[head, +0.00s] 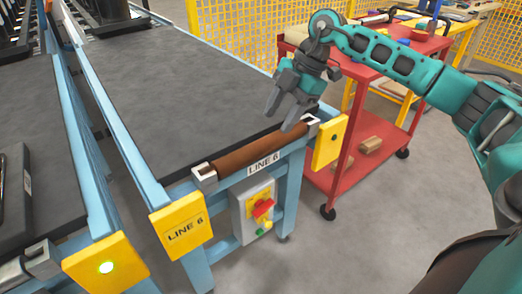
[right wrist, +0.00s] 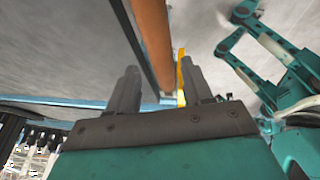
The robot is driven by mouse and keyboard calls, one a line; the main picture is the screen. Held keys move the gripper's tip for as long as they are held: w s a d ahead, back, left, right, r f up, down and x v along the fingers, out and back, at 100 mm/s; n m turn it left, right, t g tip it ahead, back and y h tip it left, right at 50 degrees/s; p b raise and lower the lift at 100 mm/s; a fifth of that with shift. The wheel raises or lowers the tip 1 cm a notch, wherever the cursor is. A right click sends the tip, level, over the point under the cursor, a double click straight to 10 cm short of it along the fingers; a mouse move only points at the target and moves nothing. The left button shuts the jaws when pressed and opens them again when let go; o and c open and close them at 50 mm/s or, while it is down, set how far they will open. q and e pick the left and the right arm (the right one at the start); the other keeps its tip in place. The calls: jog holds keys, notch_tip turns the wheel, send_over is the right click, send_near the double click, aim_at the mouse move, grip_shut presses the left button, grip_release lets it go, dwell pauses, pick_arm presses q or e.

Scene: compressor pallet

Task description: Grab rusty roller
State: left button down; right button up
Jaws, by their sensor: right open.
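The rusty roller (head: 258,150) is a brown cylinder lying across the near end of the Line 6 conveyor. Its ends sit in grey brackets. My right gripper (head: 284,116) is open and empty, a little above the roller near its right end. In the right wrist view the roller (right wrist: 152,40) runs from the top edge down between the two fingers of my gripper (right wrist: 163,85), apparently beyond the fingertips. My left gripper is not in view.
A yellow plate (head: 329,142) stands at the frame's right corner. Below the roller is a control box (head: 241,217) with a red switch. A red cart (head: 393,62) stands close on the right. Yellow mesh fencing (head: 250,28) is behind.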

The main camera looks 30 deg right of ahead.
aim_at(263, 141)
jog(key=x, duration=0.2)
jog(key=b+x, duration=0.1)
jog(key=x, duration=0.2)
jog(key=b+x, duration=0.1)
jog(key=x, duration=0.2)
jog(key=shift+a, duration=0.35)
jog(key=shift+w+r, duration=0.1)
jog(key=shift+r, duration=0.05)
grip_shut()
